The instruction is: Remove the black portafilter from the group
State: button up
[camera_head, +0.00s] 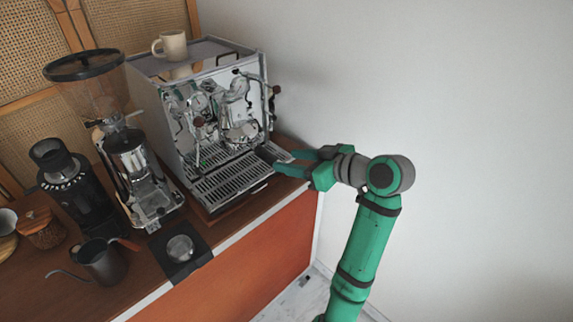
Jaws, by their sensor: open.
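The chrome espresso machine (150,98) stands at the back of the wooden counter. Its group (240,130) is on the front, above the drip tray. The black portafilter's handle (267,155) appears as a dark bar pointing out from below the group toward my gripper. How its head sits in the group is too small to tell. My gripper (284,160) is open at the machine's right front, with its green fingers pointing left. The fingertips are close to the handle's outer end. Whether they touch it or lie on either side of it, I cannot tell.
A slatted drip tray (228,178) lies below the group. A beige mug (172,45) stands on the machine. Two grinders (135,165) (75,190), a dark kettle (103,262) and a tamper on a black mat (182,268) occupy the left. A bare wall is at right.

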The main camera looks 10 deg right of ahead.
aim_at(273, 157)
jog(key=shift+x, duration=4)
jog(key=shift+a, duration=0.1)
jog(key=shift+c, duration=0.3)
grip_shut()
jog(key=shift+w+r, duration=0.1)
